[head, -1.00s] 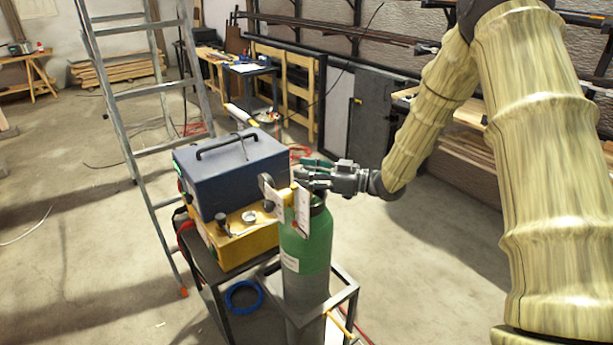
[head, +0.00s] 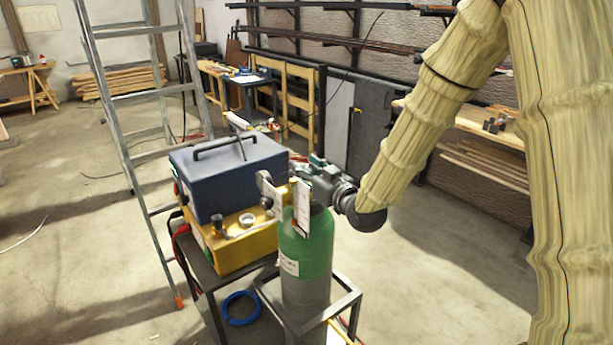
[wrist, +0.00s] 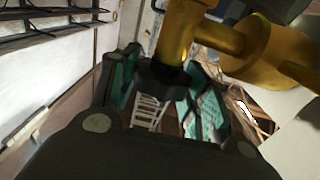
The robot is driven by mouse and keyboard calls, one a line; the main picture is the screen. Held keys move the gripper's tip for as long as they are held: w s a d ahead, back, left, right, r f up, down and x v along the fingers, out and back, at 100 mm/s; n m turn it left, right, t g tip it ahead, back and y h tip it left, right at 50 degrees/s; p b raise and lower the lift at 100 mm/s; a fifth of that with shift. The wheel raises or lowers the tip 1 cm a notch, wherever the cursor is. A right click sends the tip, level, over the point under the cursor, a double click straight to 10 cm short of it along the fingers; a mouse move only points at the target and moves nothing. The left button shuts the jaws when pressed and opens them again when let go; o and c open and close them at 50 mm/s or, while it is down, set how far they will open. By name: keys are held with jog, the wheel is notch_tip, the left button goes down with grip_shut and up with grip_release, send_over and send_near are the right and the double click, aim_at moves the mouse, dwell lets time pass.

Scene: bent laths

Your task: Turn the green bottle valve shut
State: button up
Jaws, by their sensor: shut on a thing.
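The green bottle (head: 305,250) stands upright in a grey metal frame, green above and grey below, with a white label. Its brass valve (wrist: 181,35) shows large in the wrist view, with a dark knob (wrist: 163,76) at the end of its stem. My gripper (head: 313,172) is at the bottle's top, coming from the right. In the wrist view its teal-padded fingers lie on either side of the knob, shut on it. White tags (head: 302,208) hang in front of the valve in the head view and hide the grip there.
A blue box (head: 230,172) on a yellow unit (head: 240,245) stands on a cart close left of the bottle. A ladder (head: 130,95) stands behind it to the left. A blue hose coil (head: 240,308) lies low beside the bottle frame. Floor at right is clear.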

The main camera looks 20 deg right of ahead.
jog(key=shift+w+r+m+h+b, duration=0.1)
jog(key=shift+r+m+h+b, duration=0.1)
jog(key=shift+m+h+b, duration=0.5)
jog(key=o, duration=1)
jog(key=shift+p, duration=0.3)
jog(key=shift+f, duration=0.1)
jog(key=v, duration=1.2)
jog(key=shift+f, duration=0.2)
jog(key=shift+a, duration=0.1)
